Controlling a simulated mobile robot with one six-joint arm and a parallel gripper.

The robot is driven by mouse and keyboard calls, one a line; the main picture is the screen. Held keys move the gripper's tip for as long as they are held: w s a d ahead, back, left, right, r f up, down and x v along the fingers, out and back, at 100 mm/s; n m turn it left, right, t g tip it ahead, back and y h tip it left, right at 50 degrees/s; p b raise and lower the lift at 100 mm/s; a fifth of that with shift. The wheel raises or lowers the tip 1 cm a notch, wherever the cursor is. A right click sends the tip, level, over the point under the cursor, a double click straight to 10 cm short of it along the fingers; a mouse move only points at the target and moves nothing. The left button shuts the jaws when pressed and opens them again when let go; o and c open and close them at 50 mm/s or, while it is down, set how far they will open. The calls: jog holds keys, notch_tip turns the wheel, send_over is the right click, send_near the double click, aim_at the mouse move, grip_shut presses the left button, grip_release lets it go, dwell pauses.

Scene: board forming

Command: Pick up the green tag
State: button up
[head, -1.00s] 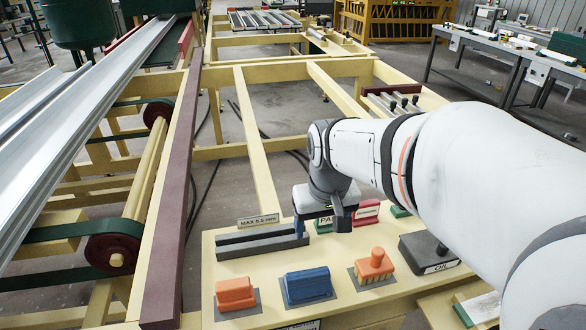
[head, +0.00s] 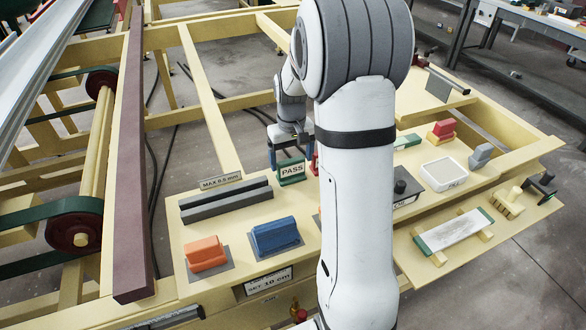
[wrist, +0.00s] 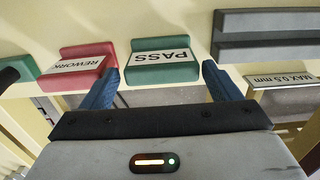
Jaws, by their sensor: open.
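The green tag marked PASS (head: 292,172) stands on the yellow bench near its back edge. In the wrist view it (wrist: 161,60) shows upside down, ahead of my gripper. My gripper (wrist: 161,73) is open and empty, with one blue finger toward each side of the tag. The left finger comes close to the red REWORK tag (wrist: 83,66); I cannot tell if they touch. In the head view my gripper (head: 287,147) is just behind the PASS tag, and my arm hides part of the bench.
Grey slotted bars (head: 227,200) marked MAX 0.5 mm stand left of the PASS tag. An orange block (head: 206,253) and a blue block (head: 276,236) sit in front. Another green piece (wrist: 17,72) lies past the REWORK tag, partly cut off.

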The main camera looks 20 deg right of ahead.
aim_at(291, 160)
notch_tip(291, 160, down, 4)
jog(key=shift+a+r, duration=0.1)
jog(key=shift+r, duration=0.15)
jog(key=c, duration=0.7)
